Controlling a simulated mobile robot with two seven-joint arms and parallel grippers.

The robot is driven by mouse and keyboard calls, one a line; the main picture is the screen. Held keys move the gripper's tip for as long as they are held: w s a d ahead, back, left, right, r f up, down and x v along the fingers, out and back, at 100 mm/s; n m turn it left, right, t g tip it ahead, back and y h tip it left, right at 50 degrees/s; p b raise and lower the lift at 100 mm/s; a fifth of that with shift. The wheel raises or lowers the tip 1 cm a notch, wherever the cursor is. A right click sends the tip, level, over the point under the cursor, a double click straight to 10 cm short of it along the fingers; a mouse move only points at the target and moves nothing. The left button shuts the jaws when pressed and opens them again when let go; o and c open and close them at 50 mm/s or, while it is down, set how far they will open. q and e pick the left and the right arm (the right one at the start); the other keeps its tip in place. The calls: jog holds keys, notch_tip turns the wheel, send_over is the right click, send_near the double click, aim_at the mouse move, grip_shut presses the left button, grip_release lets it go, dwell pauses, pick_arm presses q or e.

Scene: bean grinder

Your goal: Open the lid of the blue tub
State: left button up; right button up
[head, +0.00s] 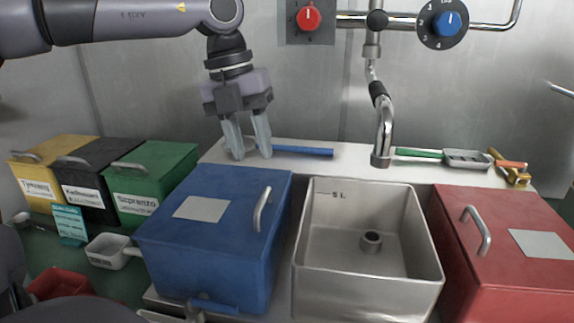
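The blue tub (205,265) stands left of the metal sink. Its flat blue lid (240,190) is closed. A grey label (201,208) lies on the lid, and a metal handle (262,210) is near the lid's right edge. My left gripper (251,154) hangs with its fingers pointing down, behind the lid's back edge in the picture. The fingers are apart with nothing between them. The gripper does not appear to touch the handle. My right gripper does not show.
The metal sink (322,265) is right of the tub; the red tub (520,215) lies beyond it. A faucet (382,135) hangs over the sink's back edge. A blue-handled tool (302,151) lies behind. Yellow, black and green boxes (160,175) stand left, near a white scoop (106,252).

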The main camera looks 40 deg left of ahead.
aim_at(265, 191)
pick_arm(q)
jog(key=shift+w+d+f, duration=0.15)
jog(key=shift+d+f, duration=0.05)
jog(key=shift+f, duration=0.95)
jog(key=shift+w+d+f, duration=0.2)
jog(key=shift+f, duration=0.95)
jog(key=shift+w+d+f, duration=0.15)
jog(key=shift+d+f, duration=0.05)
jog(key=shift+f, duration=0.95)
grip_shut()
